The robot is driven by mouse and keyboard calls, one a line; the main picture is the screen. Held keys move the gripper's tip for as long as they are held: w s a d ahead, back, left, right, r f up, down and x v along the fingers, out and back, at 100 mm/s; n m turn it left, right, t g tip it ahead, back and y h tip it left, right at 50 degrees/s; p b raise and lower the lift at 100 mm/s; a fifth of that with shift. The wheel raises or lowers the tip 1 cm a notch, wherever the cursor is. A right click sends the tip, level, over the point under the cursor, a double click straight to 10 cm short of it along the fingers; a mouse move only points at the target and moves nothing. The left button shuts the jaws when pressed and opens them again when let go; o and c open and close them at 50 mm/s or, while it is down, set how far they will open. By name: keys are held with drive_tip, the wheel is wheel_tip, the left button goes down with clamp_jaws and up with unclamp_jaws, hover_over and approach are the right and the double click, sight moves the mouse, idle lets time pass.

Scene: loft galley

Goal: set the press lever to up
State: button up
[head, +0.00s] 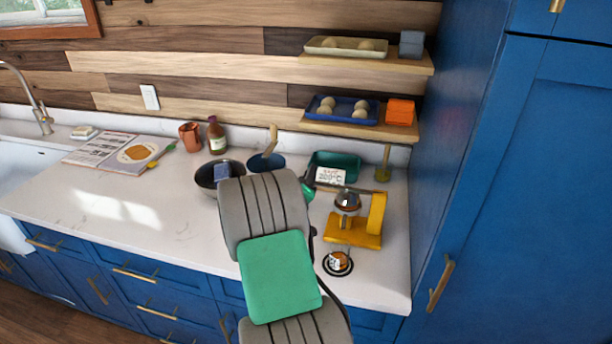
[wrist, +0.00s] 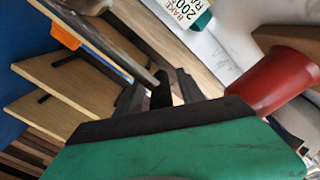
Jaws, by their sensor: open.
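The press (head: 355,228) is yellow, with a metal dome, and stands at the right of the counter. Its lever (head: 345,189) is a thin bar that runs roughly level from the top of the yellow post, leftward to my gripper (head: 312,186). My arm hides part of the gripper in the head view.
A green tray (head: 348,160) with a printed card (head: 331,177) lies behind the press. A small round jar (head: 338,263) stands in front. Wooden shelves (head: 345,128) hang above; a tall blue cabinet (head: 500,190) bounds the right.

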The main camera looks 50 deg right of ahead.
drive_tip(key=shift+c, duration=0.4)
clamp_jaws()
idle(0.9)
